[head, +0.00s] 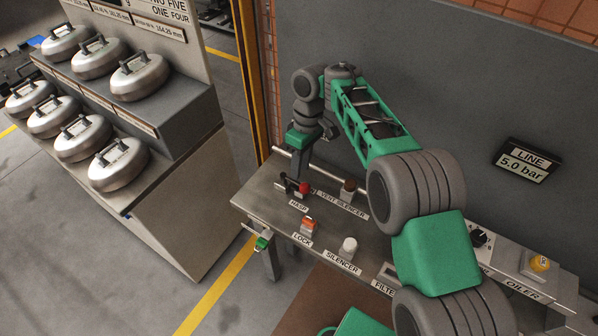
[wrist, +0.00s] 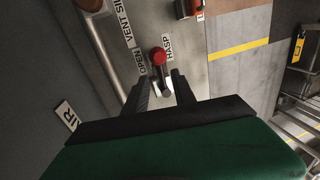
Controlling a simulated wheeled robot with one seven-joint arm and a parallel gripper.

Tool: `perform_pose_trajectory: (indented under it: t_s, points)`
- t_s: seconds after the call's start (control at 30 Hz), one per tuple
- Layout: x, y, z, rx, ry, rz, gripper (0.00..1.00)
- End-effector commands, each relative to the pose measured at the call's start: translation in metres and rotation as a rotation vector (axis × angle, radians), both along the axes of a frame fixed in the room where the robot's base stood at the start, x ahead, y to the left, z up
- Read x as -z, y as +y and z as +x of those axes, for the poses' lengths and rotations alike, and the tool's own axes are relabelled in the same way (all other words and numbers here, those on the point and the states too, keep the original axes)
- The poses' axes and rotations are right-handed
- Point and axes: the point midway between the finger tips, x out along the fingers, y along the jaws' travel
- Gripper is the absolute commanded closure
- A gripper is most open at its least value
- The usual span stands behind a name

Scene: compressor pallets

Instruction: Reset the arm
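My arm, green and grey, reaches from the lower right of the head view up to a bent elbow and down to the bench's left end. My gripper (head: 299,168) points down there, close to a red knob (head: 303,188) beside the HASP label (head: 299,205). In the wrist view the two dark fingers of my gripper (wrist: 161,76) stand apart. The red knob (wrist: 158,57) shows just beyond the gap between the fingertips, with a grey part below it. I see no object clamped. Whether a finger touches the knob's fitting cannot be told.
The metal bench (head: 262,197) carries a brown-topped vent silencer (head: 348,190), an orange-red lock (head: 308,225), a white silencer (head: 348,246) and a yellow-topped oiler (head: 540,264). A grey wall stands behind. A rack (head: 190,190) with several silver canisters stands left, across open floor.

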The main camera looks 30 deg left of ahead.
Motion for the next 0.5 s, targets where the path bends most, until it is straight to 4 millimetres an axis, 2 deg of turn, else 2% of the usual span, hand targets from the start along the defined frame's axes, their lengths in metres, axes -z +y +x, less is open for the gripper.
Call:
perform_pose_trajectory:
  t_s: [0.03, 0.13, 0.5]
  points:
    - [-0.018, 0.0, 0.003, 0.0, -0.001, -0.001, 0.68]
    - [-0.031, 0.0, 0.005, 0.001, 0.001, -0.002, 0.68]
    - [-0.033, 0.0, 0.006, 0.001, 0.0, -0.002, 0.68]
